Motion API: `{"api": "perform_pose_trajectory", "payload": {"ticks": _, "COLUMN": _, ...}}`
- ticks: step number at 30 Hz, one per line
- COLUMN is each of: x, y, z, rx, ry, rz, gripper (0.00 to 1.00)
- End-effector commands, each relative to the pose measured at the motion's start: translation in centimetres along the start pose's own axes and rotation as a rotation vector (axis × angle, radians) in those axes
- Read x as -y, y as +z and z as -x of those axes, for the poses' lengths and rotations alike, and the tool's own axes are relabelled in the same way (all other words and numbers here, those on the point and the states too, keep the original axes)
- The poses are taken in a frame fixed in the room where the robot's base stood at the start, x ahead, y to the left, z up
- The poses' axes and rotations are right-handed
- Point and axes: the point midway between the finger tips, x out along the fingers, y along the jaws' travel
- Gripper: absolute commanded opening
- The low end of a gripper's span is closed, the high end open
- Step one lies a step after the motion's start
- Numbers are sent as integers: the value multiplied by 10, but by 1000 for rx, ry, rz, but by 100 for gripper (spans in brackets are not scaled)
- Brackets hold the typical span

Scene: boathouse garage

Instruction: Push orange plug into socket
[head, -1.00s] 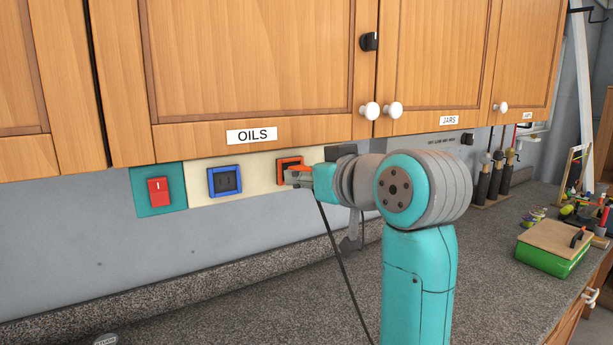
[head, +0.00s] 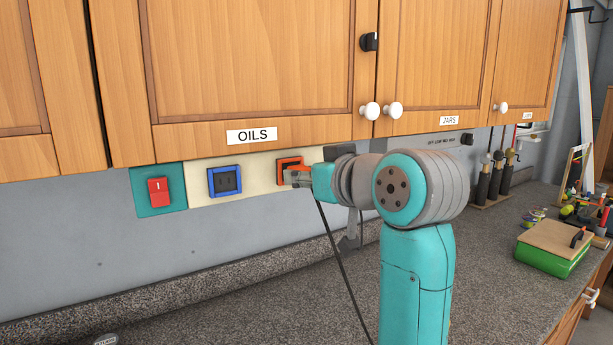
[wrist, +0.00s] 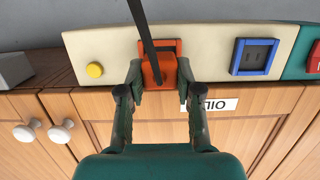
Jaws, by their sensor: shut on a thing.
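The orange plug (wrist: 157,72) is between the two fingers of my gripper (wrist: 160,80) in the wrist view, and a black cable (wrist: 147,32) runs from it. My gripper is shut on the plug. The orange-framed socket (wrist: 176,45) is directly behind the plug on the cream panel, and the plug covers most of its opening. In the head view my gripper (head: 297,178) is at the lower right of the orange socket (head: 289,162), close to the wall. The plug is mostly hidden there. I cannot tell how deep the plug sits.
A blue-framed socket (head: 225,181) and a red switch (head: 158,191) on a teal plate are to the left. Wooden cabinets (head: 250,70) overhang just above. A yellow button (wrist: 95,70) shows on the panel in the wrist view. The counter (head: 250,310) below is mostly clear.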

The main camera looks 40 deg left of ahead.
Motion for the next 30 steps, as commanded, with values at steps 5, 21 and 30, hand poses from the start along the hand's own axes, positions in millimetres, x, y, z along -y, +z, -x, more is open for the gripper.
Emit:
{"api": "perform_pose_trajectory", "payload": {"ticks": 5, "x": 0, "y": -1, "z": -3, "rx": 0, "ry": 0, "rz": 0, "gripper": 0}}
{"api": "perform_pose_trajectory", "payload": {"ticks": 21, "x": 0, "y": -3, "z": -12, "rx": -1, "ry": 0, "rz": 0, "gripper": 0}}
{"api": "perform_pose_trajectory", "payload": {"ticks": 30, "x": 0, "y": -3, "z": -15, "rx": -1, "ry": 1, "rz": 0, "gripper": 64}}
